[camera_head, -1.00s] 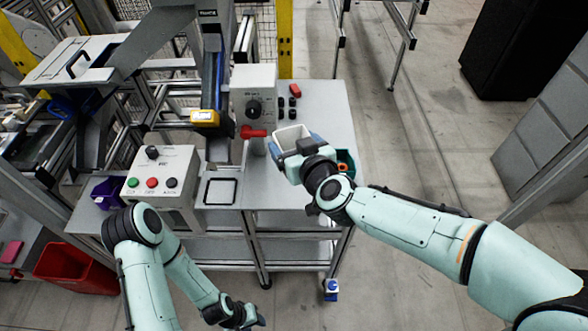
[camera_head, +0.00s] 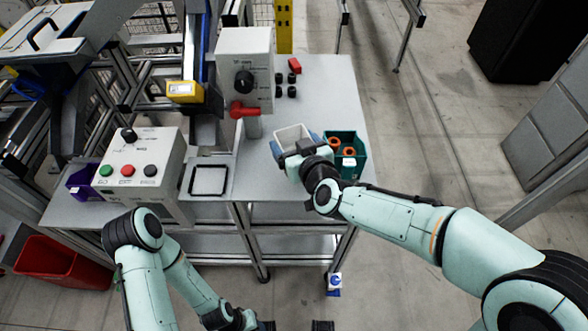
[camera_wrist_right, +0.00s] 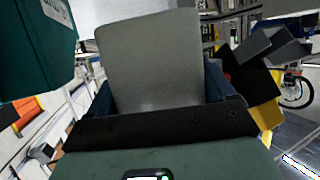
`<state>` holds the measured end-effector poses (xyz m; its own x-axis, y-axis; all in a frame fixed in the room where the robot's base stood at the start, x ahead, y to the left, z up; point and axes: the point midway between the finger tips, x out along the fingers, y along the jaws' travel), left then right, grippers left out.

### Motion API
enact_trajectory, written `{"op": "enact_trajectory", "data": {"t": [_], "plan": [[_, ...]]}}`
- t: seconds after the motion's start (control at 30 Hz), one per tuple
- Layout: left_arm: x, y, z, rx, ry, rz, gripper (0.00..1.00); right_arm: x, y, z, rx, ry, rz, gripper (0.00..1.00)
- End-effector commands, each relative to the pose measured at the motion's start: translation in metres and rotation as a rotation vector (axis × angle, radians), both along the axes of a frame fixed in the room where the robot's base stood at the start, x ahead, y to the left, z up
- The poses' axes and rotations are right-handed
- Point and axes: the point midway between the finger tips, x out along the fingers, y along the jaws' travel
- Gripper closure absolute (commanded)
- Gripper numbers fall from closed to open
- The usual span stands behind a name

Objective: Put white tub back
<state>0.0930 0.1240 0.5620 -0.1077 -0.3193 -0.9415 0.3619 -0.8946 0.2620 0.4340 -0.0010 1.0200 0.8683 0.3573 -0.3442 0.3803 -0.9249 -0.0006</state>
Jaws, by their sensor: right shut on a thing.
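The white tub (camera_head: 293,134) is between the blue fingers of my right gripper (camera_head: 294,146), which is shut on it, at the right part of the grey table. The tub looks about upright, open side up; I cannot tell whether it touches the table. In the right wrist view the tub's pale wall (camera_wrist_right: 150,62) fills the middle, between the fingers. A teal bin (camera_head: 358,168) with orange-ringed parts stands just right of the tub. My left gripper (camera_head: 238,320) is low at the bottom edge, away from the table, its fingers unclear.
A black square outline (camera_head: 209,181) marks the table (camera_head: 325,85) at front left. A control box with buttons (camera_head: 135,165) and a grey box with a red lever (camera_head: 243,70) stand left of the tub. Small black parts and a red block (camera_head: 295,66) lie behind.

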Motion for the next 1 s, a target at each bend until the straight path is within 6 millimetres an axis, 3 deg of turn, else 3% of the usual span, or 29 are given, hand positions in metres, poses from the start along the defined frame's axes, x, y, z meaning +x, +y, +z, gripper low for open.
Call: {"op": "enact_trajectory", "data": {"t": [0.03, 0.23, 0.47, 0.93, 0.97, 1.0], "plan": [[-0.002, 0.000, -0.007, -0.001, 0.002, -0.001, 0.57, 0.000, 0.000, -0.011, 0.000, 0.001, 0.000, 0.53], [-0.003, 0.000, -0.012, 0.000, 0.003, -0.001, 0.57, 0.000, 0.000, -0.025, 0.000, -0.001, 0.000, 0.53], [-0.007, 0.000, -0.026, -0.001, 0.008, -0.001, 0.57, 0.000, 0.000, -0.058, -0.001, 0.001, 0.001, 0.53], [-0.007, 0.000, -0.029, 0.001, 0.005, 0.000, 0.57, 0.000, 0.001, -0.066, 0.002, -0.002, 0.001, 0.53], [-0.006, 0.000, -0.029, 0.001, 0.005, 0.000, 0.57, 0.000, 0.000, -0.065, 0.002, -0.001, 0.001, 0.11], [-0.006, 0.000, -0.029, 0.001, 0.005, 0.000, 0.57, 0.000, 0.001, -0.065, 0.001, -0.002, 0.001, 0.00]]}}
